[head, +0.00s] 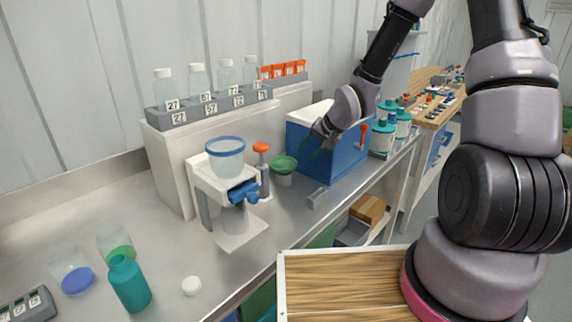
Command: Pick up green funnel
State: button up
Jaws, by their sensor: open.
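The green funnel (284,164) is a small dark green cone with its wide mouth up. It sits in a pale cup-like holder (284,180) on the steel bench, right of the filter stand. My gripper (319,142) is above and to the right of the funnel, in front of the blue box. Its fingers point down and left and are apart from the funnel. It looks empty; the fingertips are small and partly blend with the box behind.
A filter stand with a clear blue-rimmed vessel (226,157) is left of the funnel, with an orange-topped post (261,148) between. The blue box (340,160) is close on the right. Numbered bottles (198,80) stand on a raised shelf behind. A teal bottle (129,283) is front left.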

aim_at(294, 165)
jog(key=shift+w+x, duration=0.15)
jog(key=shift+x, duration=2.35)
jog(key=shift+w+x, duration=0.1)
jog(key=shift+x, duration=2.4)
jog(key=shift+r, duration=0.1)
grip_shut()
